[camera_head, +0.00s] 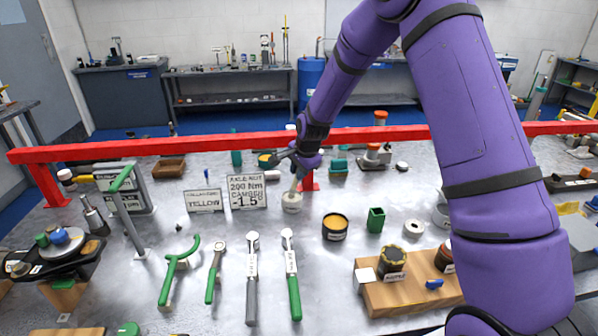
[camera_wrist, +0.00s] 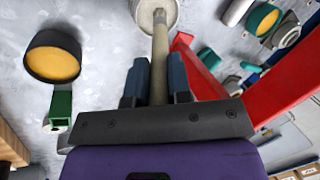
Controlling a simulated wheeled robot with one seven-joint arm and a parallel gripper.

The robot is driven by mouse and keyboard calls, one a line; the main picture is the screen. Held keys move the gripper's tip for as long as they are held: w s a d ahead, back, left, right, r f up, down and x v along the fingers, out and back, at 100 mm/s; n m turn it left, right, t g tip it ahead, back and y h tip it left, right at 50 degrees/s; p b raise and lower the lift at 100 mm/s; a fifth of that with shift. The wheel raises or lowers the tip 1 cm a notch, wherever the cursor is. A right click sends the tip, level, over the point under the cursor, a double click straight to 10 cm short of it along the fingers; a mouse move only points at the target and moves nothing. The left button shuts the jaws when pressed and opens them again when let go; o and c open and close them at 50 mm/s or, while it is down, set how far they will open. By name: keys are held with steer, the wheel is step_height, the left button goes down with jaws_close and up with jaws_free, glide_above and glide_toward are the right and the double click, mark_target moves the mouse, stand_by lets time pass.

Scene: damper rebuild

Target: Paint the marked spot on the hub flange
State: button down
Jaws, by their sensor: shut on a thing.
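My gripper (camera_head: 303,163) is shut on the pale handle of a brush (camera_head: 296,183), which points down at a small white pot (camera_head: 292,205). In the wrist view my gripper (camera_wrist: 156,85) has its two fingers on either side of the brush handle (camera_wrist: 160,50). The brush's far end overlaps the white pot (camera_wrist: 143,14); I cannot tell if it is inside or above. A dark tin with yellow-orange contents (camera_head: 335,226) stands to the right of the pot, also in the wrist view (camera_wrist: 55,60). I cannot pick out the hub flange or its marked spot for sure.
A red rail (camera_head: 400,133) crosses the bench behind the pot. Several green and grey tools lie in front. A green holder (camera_head: 375,220) and a wooden block (camera_head: 410,293) with parts are right.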

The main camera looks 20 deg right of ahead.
steer(key=shift+r, duration=3.45)
